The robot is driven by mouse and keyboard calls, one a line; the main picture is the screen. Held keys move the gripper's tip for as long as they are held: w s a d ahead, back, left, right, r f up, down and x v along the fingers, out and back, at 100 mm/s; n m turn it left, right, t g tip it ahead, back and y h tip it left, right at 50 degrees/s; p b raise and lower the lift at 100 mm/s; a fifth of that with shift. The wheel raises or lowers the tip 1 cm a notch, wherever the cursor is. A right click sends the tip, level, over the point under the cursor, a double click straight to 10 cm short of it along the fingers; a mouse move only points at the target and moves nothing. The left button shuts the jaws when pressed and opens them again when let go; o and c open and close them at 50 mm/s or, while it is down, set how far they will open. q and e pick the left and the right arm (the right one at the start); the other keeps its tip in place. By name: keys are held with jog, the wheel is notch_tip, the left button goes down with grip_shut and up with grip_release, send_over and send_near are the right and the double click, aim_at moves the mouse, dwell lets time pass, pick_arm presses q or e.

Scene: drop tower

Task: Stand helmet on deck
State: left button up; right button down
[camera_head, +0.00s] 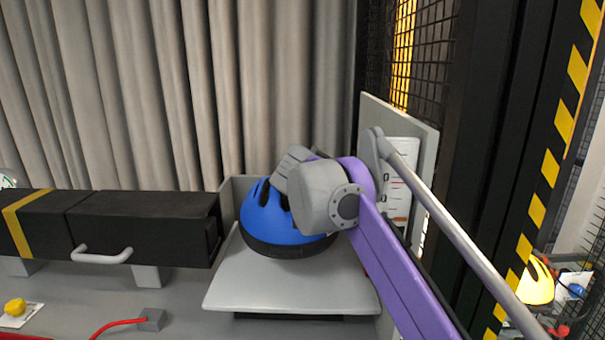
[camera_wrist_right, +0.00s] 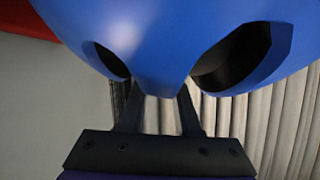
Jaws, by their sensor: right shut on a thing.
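The blue helmet (camera_head: 272,225) with a black lower rim sits at the deck (camera_head: 290,285), a light grey platform, in the head view. I cannot tell whether its rim touches the deck or hangs just above it. The helmet looks roughly upright, dome up. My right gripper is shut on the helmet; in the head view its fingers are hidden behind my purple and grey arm. In the right wrist view the two dark fingers (camera_wrist_right: 158,105) meet the blue shell (camera_wrist_right: 160,40) between two dark vent openings. My left gripper is not in view.
A black box (camera_head: 145,225) with a grey handle stands left of the deck. A grey panel (camera_head: 430,150) and a black post with yellow stripes (camera_head: 550,165) stand at the right. A curtain (camera_head: 190,90) hangs behind. The deck's front part is bare.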

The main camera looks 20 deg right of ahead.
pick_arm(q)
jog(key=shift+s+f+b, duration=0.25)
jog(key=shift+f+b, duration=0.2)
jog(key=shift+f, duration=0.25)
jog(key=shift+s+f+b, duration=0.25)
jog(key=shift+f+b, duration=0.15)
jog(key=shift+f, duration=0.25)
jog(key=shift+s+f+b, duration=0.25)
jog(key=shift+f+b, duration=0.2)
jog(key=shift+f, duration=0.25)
pick_arm(e)
notch_tip(320, 180, down, 8)
jog(key=shift+r, duration=0.25)
jog(key=c, duration=0.5)
grip_release()
jog(key=shift+c, duration=0.2)
jog(key=v, duration=1)
jog(key=shift+s+a+r+p, duration=0.2)
jog(key=shift+s+p, duration=0.05)
jog(key=shift+p, duration=0.05)
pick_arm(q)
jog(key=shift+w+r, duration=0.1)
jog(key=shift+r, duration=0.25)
pick_arm(e)
jog(key=shift+f, duration=0.1)
